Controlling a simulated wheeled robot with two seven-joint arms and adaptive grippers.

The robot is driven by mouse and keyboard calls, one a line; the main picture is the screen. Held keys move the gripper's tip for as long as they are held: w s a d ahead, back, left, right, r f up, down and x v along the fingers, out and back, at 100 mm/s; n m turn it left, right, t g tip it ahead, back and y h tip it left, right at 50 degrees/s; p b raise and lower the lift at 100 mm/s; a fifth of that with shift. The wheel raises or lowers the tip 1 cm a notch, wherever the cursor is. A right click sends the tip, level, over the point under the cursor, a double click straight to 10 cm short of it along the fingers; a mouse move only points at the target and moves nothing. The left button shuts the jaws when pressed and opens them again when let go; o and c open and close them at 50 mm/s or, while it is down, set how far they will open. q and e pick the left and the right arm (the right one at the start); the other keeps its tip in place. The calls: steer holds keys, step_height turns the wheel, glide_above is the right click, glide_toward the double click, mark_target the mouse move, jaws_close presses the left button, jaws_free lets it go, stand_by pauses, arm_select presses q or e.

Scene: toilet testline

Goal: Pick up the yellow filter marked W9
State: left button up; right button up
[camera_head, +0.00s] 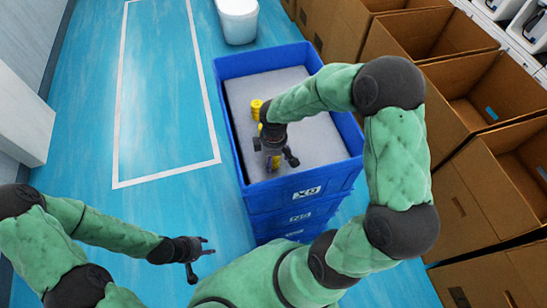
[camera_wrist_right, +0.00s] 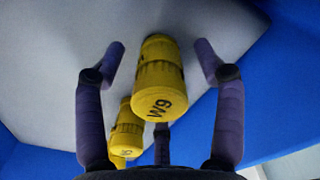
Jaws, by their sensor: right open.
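A yellow filter marked W9 (camera_wrist_right: 159,85) lies between the spread fingers of my right gripper (camera_wrist_right: 160,50) in the right wrist view, with no finger visibly touching it. A second yellow filter (camera_wrist_right: 126,130) is lower left of it; its marking is hard to read. In the head view, my right gripper (camera_head: 275,155) is over the front part of the grey surface in the blue crate, and a yellow piece (camera_head: 275,161) shows beneath it. More yellow filter (camera_head: 257,108) shows behind the wrist, partly hidden. My left gripper (camera_head: 201,259) is open and empty above the floor.
The blue crate (camera_head: 229,67) tops a stack, its walls rising around the grey surface (camera_head: 295,90). Open cardboard boxes (camera_head: 440,75) line the right. A white fixture (camera_head: 237,20) stands behind the crate. The blue floor at left is clear, with a white outline.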

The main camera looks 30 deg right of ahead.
steer(key=shift+w+f, duration=0.2)
steer(key=shift+f, duration=0.95)
steer(key=shift+s, duration=0.1)
steer(key=c, duration=1.3)
steer(key=shift+r, duration=0.1)
